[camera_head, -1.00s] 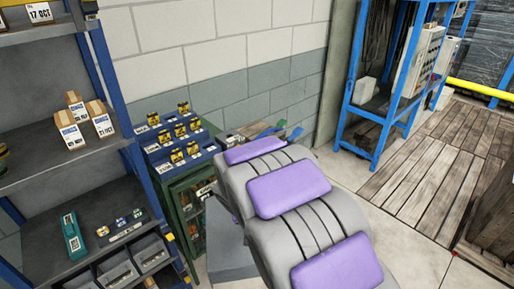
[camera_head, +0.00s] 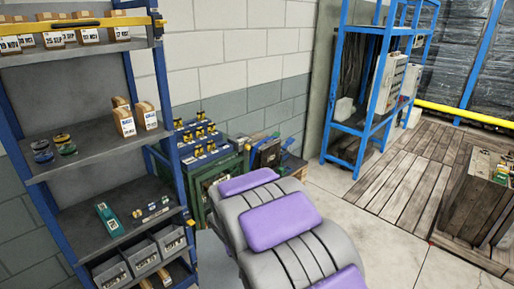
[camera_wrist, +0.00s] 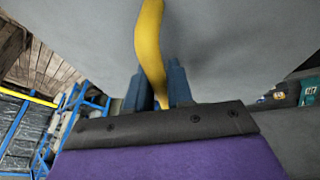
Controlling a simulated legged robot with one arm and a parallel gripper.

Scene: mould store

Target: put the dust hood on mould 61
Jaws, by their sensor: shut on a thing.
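In the wrist view my gripper (camera_wrist: 157,88) has two blue fingers shut on a yellow strap (camera_wrist: 150,35). The strap lies against a large, smooth grey surface that fills the top of the view. This looks like the dust hood (camera_wrist: 230,50), seen very close, so its full shape is hidden. In the head view my grey arm with purple pads covers the place where my gripper is, and the hood cannot be made out. I can read no number 61 on anything, so I cannot tell which thing is mould 61.
A grey shelf rack (camera_head: 85,160) with boxes, bins and a teal tool (camera_head: 109,218) stands at the left. A green cabinet (camera_head: 222,170) bears blue blocks with yellow tags. A blue rack (camera_head: 345,130) stands behind. Wooden blocks (camera_head: 485,205) stand at the right. Pale floor (camera_head: 385,245) is clear.

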